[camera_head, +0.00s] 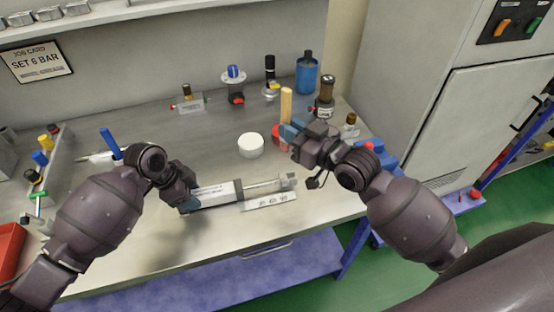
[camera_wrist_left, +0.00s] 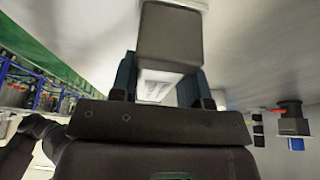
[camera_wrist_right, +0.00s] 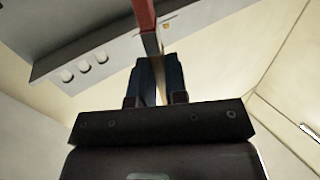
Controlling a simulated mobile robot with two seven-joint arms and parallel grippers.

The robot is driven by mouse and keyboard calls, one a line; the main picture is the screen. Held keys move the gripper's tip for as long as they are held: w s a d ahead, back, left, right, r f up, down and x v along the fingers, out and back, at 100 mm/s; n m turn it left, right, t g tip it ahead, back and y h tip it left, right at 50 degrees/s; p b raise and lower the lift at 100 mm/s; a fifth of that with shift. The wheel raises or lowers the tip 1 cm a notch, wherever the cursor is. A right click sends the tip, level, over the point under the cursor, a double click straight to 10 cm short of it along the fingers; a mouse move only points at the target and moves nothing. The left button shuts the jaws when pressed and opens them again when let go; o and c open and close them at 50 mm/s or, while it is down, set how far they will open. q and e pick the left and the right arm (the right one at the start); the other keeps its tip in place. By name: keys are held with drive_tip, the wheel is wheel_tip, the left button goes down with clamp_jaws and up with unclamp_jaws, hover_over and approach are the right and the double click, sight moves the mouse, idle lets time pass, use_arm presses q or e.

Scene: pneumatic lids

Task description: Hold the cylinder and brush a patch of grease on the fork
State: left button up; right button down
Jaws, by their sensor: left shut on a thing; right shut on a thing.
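The cylinder (camera_head: 215,193) has a pale labelled body, a thin rod and a grey fork (camera_head: 289,181) at its right end. It lies roughly level over the bench front. My left gripper (camera_head: 187,203) is shut on the left end of its body; the body also shows between the fingers in the left wrist view (camera_wrist_left: 168,40). My right gripper (camera_head: 290,133) is shut on a brush with a wooden handle (camera_head: 286,103) pointing up, above and behind the fork and apart from it. The brush's bristles and any grease on the fork cannot be made out.
A white round tin (camera_head: 250,145) stands on the bench behind the cylinder. A labelled plate (camera_head: 268,202) lies in front of the rod. Bottles and small fittings, including a blue bottle (camera_head: 307,73), stand at the back. A red bin (camera_head: 10,250) is at far left.

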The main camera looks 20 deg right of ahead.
drive_tip(key=shift+f, duration=0.1)
idle(0.4)
wheel_tip(320, 180, down, 9)
drive_tip(key=w+d+m+g, duration=0.1)
drive_tip(key=w+m, duration=0.1)
drive_tip(key=shift+m+g+h, duration=0.3)
drive_tip(key=shift+m+g, duration=0.1)
drive_tip(key=shift+f, duration=0.55)
idle(2.5)
drive_tip(key=shift+s, duration=0.2)
drive_tip(key=shift+s, duration=0.35)
drive_tip(key=shift+w, duration=0.3)
drive_tip(key=shift+w+r, duration=0.1)
drive_tip(key=shift+w, duration=0.15)
